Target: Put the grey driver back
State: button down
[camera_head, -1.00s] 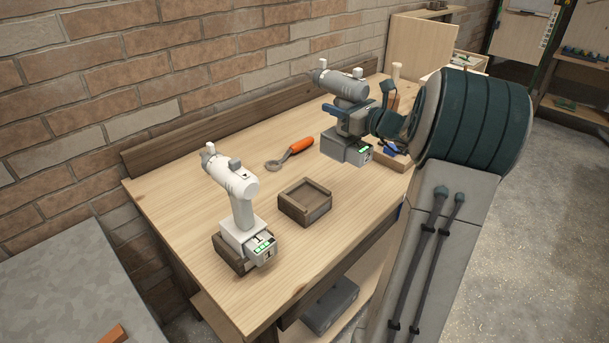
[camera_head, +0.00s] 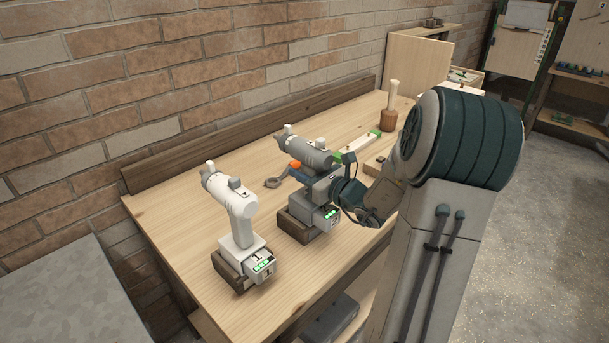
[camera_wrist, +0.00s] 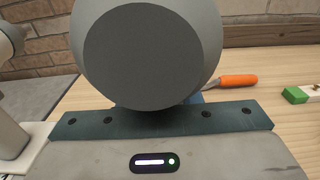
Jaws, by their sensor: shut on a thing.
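The grey driver (camera_head: 308,152) stands upright on the workbench, with its battery base (camera_head: 318,218) at the wooden holder (camera_head: 294,227). I cannot tell whether the base is fully seated in the holder. My gripper (camera_head: 322,186) is shut on the grey driver's handle from the right. In the wrist view the round back of the grey driver (camera_wrist: 137,58) fills the middle and hides the fingertips. A white driver (camera_head: 238,207) stands in its own wooden holder (camera_head: 231,273) to the left.
An orange-handled tool (camera_head: 274,182) lies behind the grey driver, partly hidden; its handle (camera_wrist: 238,81) shows in the wrist view. A brick wall is behind.

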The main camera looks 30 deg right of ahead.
jog(key=shift+f, duration=0.5)
jog(key=c, duration=1)
grip_release()
jog(key=shift+f, duration=0.1)
jog(key=shift+c, duration=0.2)
jog(key=shift+s, duration=0.1)
